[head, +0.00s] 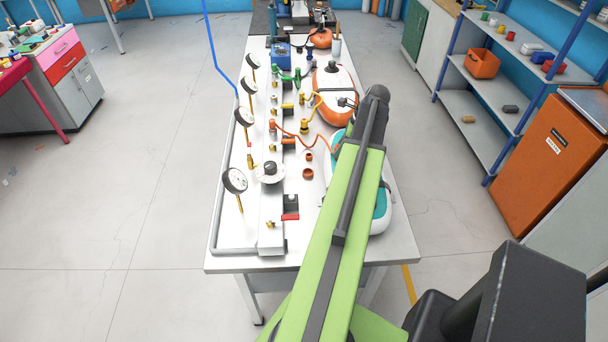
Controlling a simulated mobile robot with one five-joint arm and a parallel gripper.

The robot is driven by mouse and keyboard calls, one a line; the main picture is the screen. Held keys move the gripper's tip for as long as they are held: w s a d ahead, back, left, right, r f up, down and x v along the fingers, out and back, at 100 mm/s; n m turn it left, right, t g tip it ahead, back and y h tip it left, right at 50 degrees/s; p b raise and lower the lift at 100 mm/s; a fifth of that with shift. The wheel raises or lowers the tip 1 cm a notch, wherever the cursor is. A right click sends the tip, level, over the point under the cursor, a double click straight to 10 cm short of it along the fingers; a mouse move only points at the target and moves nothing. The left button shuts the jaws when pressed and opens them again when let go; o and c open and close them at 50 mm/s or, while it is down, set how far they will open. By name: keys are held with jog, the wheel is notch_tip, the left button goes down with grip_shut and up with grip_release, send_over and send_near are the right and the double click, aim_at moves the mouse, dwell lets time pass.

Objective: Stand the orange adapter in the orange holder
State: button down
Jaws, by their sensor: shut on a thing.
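A grey manifold rail (270,215) with gauges (235,181), valves and orange hoses runs along the table's left. A red and black block (291,207) sits near the front. Some tabletop (315,225) between is bare.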

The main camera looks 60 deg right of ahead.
jog(key=shift+s+d, duration=0.1)
jog(key=shift+s, duration=0.25)
jog(key=w+a+f+b, duration=0.1)
jog(key=w+f+b, duration=0.2)
jog(key=f, duration=0.1)
jog(key=w+a+f+b, duration=0.1)
jog(key=w+f+b, duration=0.2)
jog(key=w+b, duration=0.1)
jog(key=w+a+f+b, duration=0.1)
jog(key=w+f+b, duration=0.3)
jog(key=shift+w+f, duration=0.2)
jog(key=shift+f, duration=0.1)
jog(key=c, duration=1.1)
grip_release()
jog(key=shift+r, duration=0.1)
jog(key=shift+r, duration=0.1)
jog(key=shift+r, duration=0.25)
jog(key=p+v, duration=1.1)
jog(key=shift+s+r, duration=0.15)
jog(key=shift+r, duration=0.15)
